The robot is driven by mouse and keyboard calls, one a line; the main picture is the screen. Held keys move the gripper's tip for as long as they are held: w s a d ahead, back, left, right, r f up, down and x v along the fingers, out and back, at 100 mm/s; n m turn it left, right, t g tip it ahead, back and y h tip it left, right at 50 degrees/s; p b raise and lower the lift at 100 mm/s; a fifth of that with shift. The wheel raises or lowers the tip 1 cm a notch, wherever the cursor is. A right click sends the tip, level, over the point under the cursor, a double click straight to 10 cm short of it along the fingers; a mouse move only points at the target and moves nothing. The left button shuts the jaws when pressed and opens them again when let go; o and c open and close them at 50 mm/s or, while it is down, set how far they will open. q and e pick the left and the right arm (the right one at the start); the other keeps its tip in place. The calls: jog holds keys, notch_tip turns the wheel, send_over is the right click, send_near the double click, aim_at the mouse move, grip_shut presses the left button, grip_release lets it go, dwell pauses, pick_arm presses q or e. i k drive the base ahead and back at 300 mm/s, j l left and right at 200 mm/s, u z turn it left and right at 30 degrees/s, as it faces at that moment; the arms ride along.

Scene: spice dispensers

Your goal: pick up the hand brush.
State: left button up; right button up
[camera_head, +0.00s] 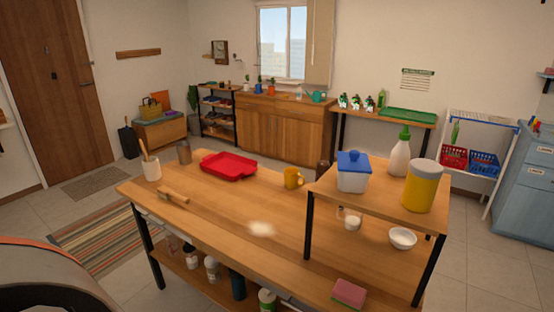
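A small wooden-handled tool that looks like the hand brush (173,195) lies on the left part of the wooden table (215,205), close to its front left edge. It is small in the picture, so its bristles are hard to make out. Neither of my grippers is in view, and nothing is seen touching the brush.
Pale powder (261,229) lies mid-table. A raised shelf (378,193) at right holds containers, with a white bowl (402,238) below. A sponge (349,293) lies in front.

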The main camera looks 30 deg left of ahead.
aim_at(166, 193)
jog(key=u, duration=1.85)
